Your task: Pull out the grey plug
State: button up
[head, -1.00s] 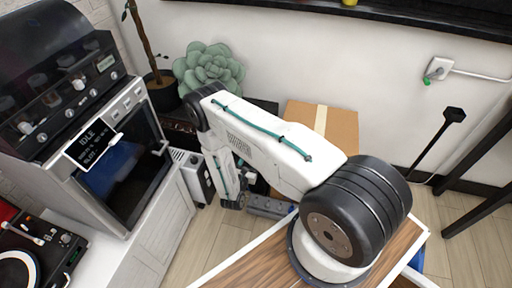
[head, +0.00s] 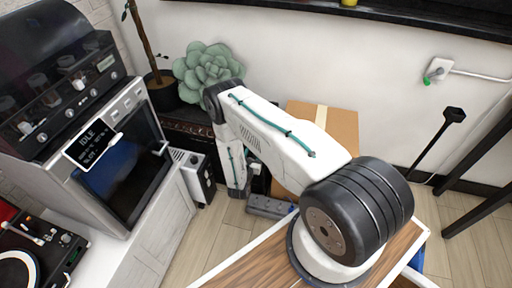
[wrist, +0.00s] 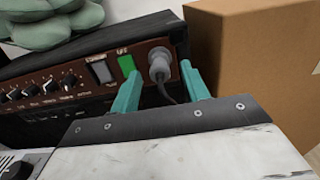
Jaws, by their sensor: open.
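The grey plug (wrist: 160,64) sits in the brown front panel of a black amplifier (wrist: 85,50), near the panel's right end in the wrist view. A dark cord (wrist: 166,93) hangs from the plug. My gripper (wrist: 159,71) is open, with one teal finger to the left of the plug and one to the right. I cannot tell whether either finger touches it. In the head view the amplifier (head: 186,118) stands below the succulent, and my arm hides the plug.
A green switch (wrist: 126,65) and a grey switch (wrist: 101,72) are left of the plug, with several knobs beyond. A cardboard box (wrist: 255,55) stands close on the right. In the head view a power strip (head: 268,207) lies on the floor.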

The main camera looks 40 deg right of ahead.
jog(key=shift+x, duration=1.4)
grip_shut()
jog(key=v, duration=0.6)
dwell(0.9)
